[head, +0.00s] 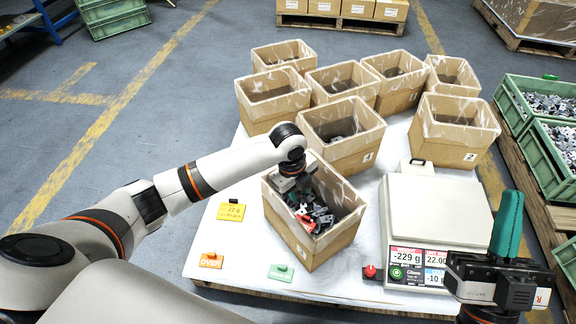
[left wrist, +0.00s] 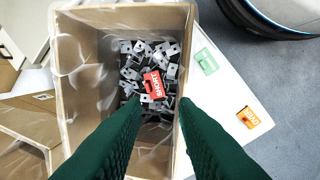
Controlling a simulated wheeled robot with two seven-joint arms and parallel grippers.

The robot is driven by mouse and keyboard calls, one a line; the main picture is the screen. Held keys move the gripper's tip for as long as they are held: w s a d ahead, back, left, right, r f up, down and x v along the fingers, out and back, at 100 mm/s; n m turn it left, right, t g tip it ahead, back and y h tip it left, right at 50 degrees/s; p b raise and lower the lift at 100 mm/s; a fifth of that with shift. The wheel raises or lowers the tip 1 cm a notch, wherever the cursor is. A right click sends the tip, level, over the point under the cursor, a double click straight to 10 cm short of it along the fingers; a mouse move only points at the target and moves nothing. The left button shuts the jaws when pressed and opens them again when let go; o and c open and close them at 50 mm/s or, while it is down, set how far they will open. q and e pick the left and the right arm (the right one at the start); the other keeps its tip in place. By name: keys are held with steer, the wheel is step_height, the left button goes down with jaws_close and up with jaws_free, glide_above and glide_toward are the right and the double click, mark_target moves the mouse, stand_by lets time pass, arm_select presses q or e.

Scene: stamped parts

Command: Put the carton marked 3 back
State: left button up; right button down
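An open carton (head: 318,246) with grey metal parts and a red tag reading SHORT stands at the table's front, left of the scale. My left gripper (head: 297,196) reaches down into this carton. In the left wrist view its green fingers (left wrist: 158,112) are apart over the parts, with the red tag (left wrist: 152,86) between and below them and nothing held. Several cartons stand behind; one is marked 4 (head: 345,152) and one 2 (head: 457,144). I cannot read a 3. My right gripper (head: 508,228) points up at the right; its finger gap is hidden.
The scale (head: 437,212) has an empty pan and reads -229 g. A yellow card (head: 231,212), an orange OVER tag (head: 211,260), a green tag (head: 281,272) and a red knob (head: 370,271) are on the table. Green crates (head: 548,160) of parts stand at the right.

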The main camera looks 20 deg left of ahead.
arm_select(q)
steer(key=d+r+n+t+h, duration=0.25)
steer(key=d+t+h, duration=0.2)
steer(key=d, duration=0.65)
steer(key=s+d+r+n+t+h, duration=0.2)
steer(key=d+r+n+t+h, duration=0.3)
steer(key=r, duration=0.4)
steer(key=s+a+r+n+t+y, duration=0.1)
steer(key=s+a+r+n+t, duration=0.4)
steer(key=r, duration=0.5)
steer(key=s+a+r+n+t+y, duration=0.2)
steer(key=s+a+r+n+t, duration=0.4)
steer(key=r+t, duration=0.4)
steer(key=shift+s+a+r+n, duration=0.15)
steer(key=shift+s+r+n, duration=0.35)
steer(key=shift+s+n, duration=0.4)
steer(key=shift+w, duration=0.15)
